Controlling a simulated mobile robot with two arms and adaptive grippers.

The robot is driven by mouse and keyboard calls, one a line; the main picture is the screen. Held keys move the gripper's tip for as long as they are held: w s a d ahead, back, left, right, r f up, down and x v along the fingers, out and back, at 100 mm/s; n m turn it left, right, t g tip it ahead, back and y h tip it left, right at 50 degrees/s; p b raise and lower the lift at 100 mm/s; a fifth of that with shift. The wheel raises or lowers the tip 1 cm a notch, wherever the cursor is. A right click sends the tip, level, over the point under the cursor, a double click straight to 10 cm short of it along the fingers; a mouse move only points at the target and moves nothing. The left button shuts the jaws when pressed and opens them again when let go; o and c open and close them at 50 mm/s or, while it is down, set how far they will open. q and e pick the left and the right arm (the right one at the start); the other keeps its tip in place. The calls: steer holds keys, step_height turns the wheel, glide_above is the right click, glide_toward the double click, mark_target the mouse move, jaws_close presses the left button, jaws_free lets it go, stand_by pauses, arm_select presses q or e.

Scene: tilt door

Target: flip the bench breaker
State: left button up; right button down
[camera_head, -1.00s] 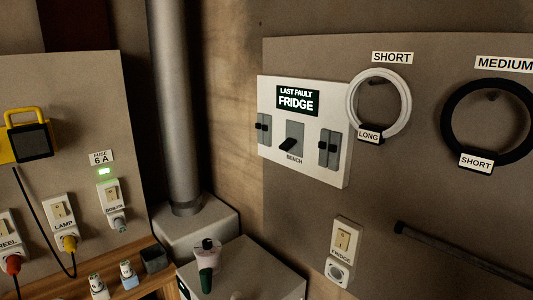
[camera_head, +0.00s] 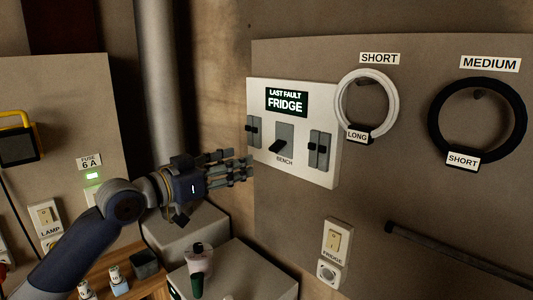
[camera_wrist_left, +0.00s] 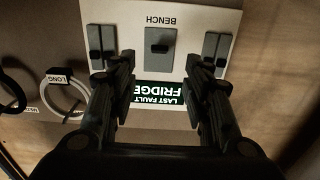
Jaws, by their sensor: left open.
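The bench breaker (camera_head: 283,139) is the middle switch on a white panel (camera_head: 257,90), above the word BENCH. Its dark lever sticks out at the lower part of its grey plate. In the left wrist view the breaker (camera_wrist_left: 160,41) appears upside down, beyond and between my fingers. My left gripper (camera_head: 245,170) is open and empty, just left of the panel's lower left edge in the head view. It also shows in the left wrist view (camera_wrist_left: 160,68), fingers apart. I cannot tell whether it touches anything. My right gripper is not in view.
Other breakers stand on both sides, the left one (camera_head: 254,131) and the right pair (camera_head: 319,150). A LAST FAULT FRIDGE display (camera_head: 287,102) is above. A white ring (camera_head: 393,92) hangs close right of the panel.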

mark_target(272, 150)
arm_select(q)
steer(key=x, duration=1)
steer(key=shift+w+d, duration=0.25)
steer(key=shift+d, duration=0.05)
steer(key=c, duration=1.1)
